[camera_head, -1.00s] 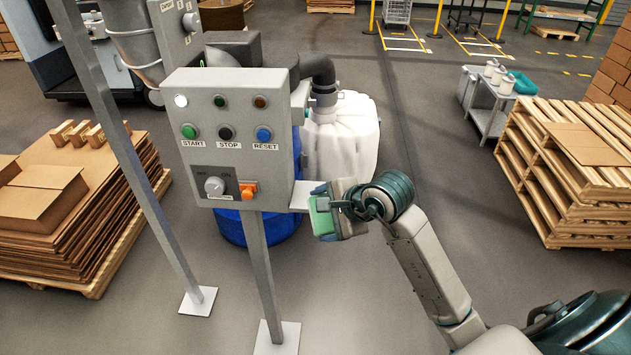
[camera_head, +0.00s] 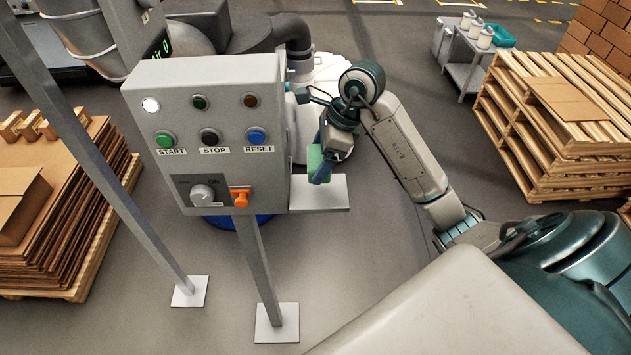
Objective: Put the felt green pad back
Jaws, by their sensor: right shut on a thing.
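The green felt pad (camera_head: 315,160) is held in my right gripper (camera_head: 322,172), which is shut on it. The pad is just above the small light-grey shelf (camera_head: 322,193) that sticks out from the right side of the control box (camera_head: 205,110). I cannot tell whether the pad touches the shelf. The gripper partly hides the pad. My left gripper is not in view.
The box carries START, STOP and RESET buttons, a knob (camera_head: 202,195) and an orange switch (camera_head: 240,197), on a grey post (camera_head: 258,265). A slanted post (camera_head: 95,150) stands left. Cardboard stacks (camera_head: 65,215) and wooden pallets (camera_head: 560,130) flank the open floor.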

